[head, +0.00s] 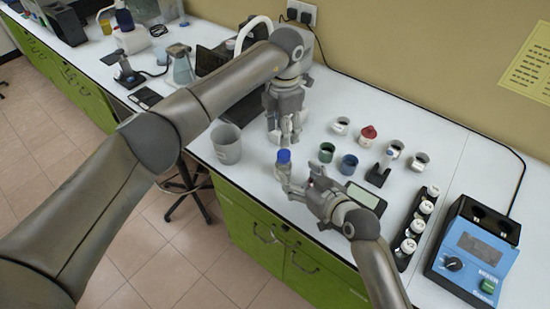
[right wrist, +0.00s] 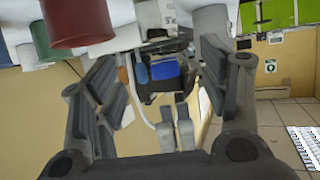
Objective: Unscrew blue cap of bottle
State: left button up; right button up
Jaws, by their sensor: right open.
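The clear bottle (head: 284,174) with its blue cap (head: 284,156) stands upright near the table's front edge. In the right wrist view, which is upside down, the blue cap (right wrist: 166,72) shows between the fingers. My right gripper (head: 298,181) is open, with its fingers pointing at the bottle from the right. Whether its pads touch the bottle I cannot tell. My left gripper (head: 285,137) points down, just behind and above the cap in the head view. Its fingers look apart and empty, and they also show in the right wrist view (right wrist: 176,132).
A grey beaker (head: 226,146) stands left of the bottle. A black rack of vials (head: 412,238) and a blue device (head: 474,248) are at the right.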

aim_at(287, 167)
jog(key=shift+x, duration=4.95)
jog(key=shift+w+d, duration=0.1)
jog(key=shift+c, duration=0.2)
jog(key=c, duration=1.4)
jog(key=o, duration=1.4)
